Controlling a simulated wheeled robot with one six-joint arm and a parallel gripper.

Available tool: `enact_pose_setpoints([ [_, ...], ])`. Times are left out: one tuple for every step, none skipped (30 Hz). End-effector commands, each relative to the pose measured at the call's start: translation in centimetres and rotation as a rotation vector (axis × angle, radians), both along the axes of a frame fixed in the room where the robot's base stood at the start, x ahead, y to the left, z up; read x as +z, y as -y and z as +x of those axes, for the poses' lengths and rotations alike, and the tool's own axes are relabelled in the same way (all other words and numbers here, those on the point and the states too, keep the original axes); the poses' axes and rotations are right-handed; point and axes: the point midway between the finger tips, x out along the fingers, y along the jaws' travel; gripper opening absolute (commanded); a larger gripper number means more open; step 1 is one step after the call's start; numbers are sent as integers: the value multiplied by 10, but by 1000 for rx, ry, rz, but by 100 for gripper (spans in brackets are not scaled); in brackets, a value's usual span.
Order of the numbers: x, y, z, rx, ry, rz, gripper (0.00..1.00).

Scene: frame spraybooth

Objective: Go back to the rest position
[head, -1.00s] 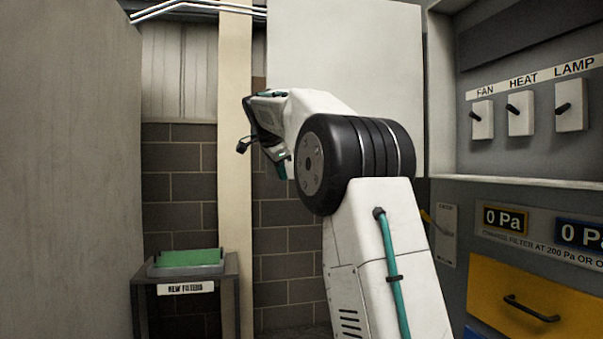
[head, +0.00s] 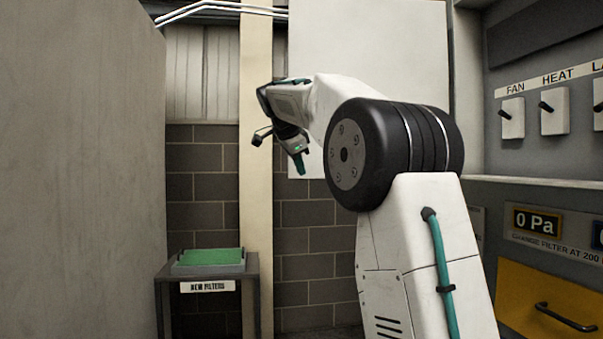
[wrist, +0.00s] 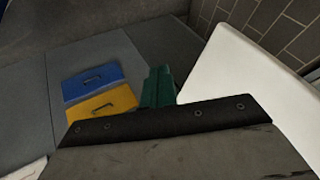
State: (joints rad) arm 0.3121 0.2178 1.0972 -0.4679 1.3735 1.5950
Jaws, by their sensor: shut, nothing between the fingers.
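My gripper (head: 300,163) hangs at the end of my raised, bent arm in the head view, left of the large black joint, its green fingertips pointing down. In the wrist view the green fingers (wrist: 158,88) are together, with nothing between them. The gripper is in free air, apart from everything around it. A white panel (head: 375,45) stands behind my arm.
At lower left a stand (head: 250,265) labelled NEW FILTERS holds a green filter (head: 210,257). A grey wall (head: 75,170) fills the left. At right are switches (head: 512,118), a pressure display (head: 536,221) and a yellow drawer (head: 550,310). A blue drawer (wrist: 92,80) shows in the wrist view.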

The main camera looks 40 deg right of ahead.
Motion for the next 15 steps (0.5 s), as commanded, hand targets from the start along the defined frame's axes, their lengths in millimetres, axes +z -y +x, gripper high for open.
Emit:
enact_pose_setpoints([
  [7,-6,0,2,-1,0,0],
  [12,-10,0,2,0,0,0],
  [18,-14,-2,2,-1,0,0],
  [23,-18,-3,2,0,0,0],
  [28,-21,-3,2,0,0,0],
  [34,-26,-4,2,0,0,0],
  [38,-29,-5,2,1,1,0],
  [42,-32,-6,2,0,2,0],
  [47,-35,-6,2,0,2,0],
  [50,-37,-7,1,-1,1,0],
  [53,-39,-7,1,-1,1,0],
  [56,-42,-8,1,-1,1,0],
  [58,-43,-8,1,-1,1,0],
  [59,-44,-9,0,-2,1,0],
  [61,-45,-9,0,-2,1,0],
])
